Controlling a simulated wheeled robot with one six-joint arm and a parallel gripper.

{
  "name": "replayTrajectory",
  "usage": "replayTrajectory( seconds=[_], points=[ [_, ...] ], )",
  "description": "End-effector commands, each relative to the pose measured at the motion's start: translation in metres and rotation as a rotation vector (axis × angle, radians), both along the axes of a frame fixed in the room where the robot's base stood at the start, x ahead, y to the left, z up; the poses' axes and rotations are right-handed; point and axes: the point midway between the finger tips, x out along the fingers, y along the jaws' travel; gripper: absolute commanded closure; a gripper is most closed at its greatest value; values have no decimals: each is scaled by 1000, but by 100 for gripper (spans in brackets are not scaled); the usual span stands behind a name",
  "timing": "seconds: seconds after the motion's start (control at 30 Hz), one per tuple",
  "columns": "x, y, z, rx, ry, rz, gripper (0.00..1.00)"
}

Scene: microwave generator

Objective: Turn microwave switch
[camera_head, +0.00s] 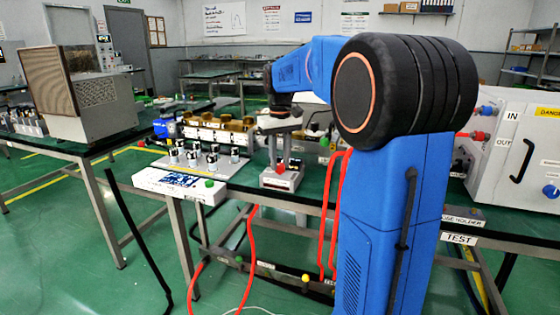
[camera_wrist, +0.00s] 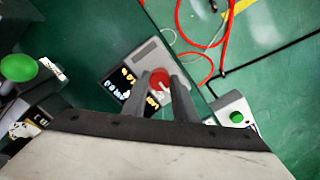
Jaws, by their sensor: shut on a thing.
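The microwave switch is a small grey box (camera_head: 283,182) with a red knob (camera_head: 281,168) on the bench, near its front edge. In the wrist view the box (camera_wrist: 151,56) lies below my gripper, with its red knob (camera_wrist: 159,76) between the fingers. My gripper (camera_wrist: 160,82) is shut on the red knob, with one finger on each side. In the head view my gripper (camera_head: 281,150) points down over the box. The fingertips' contact is partly hidden there. A dark panel with yellow and white markings (camera_wrist: 125,82) shows beside the knob.
A white panel with several small cylinders (camera_head: 185,182) stands left of the switch. A long fixture with brass-coloured parts (camera_head: 220,130) lies behind. Red hoses (camera_head: 251,235) hang at the bench front. A large white cabinet (camera_head: 520,150) stands at right.

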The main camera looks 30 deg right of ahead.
Motion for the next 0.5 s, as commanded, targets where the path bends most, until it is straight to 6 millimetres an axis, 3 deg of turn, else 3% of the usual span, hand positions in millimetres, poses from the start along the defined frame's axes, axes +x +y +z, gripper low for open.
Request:
replayTrajectory(
  seconds=[0.37, 0.4, 0.47, 0.5],
  points=[
    [0, 0, 1, -1, -2, 5, 97],
    [0, 0, 1, -1, -2, 5, 70],
    [0, 0, 1, -1, -2, 5, 56],
    [0, 0, 1, -1, -2, 5, 56]
  ],
)
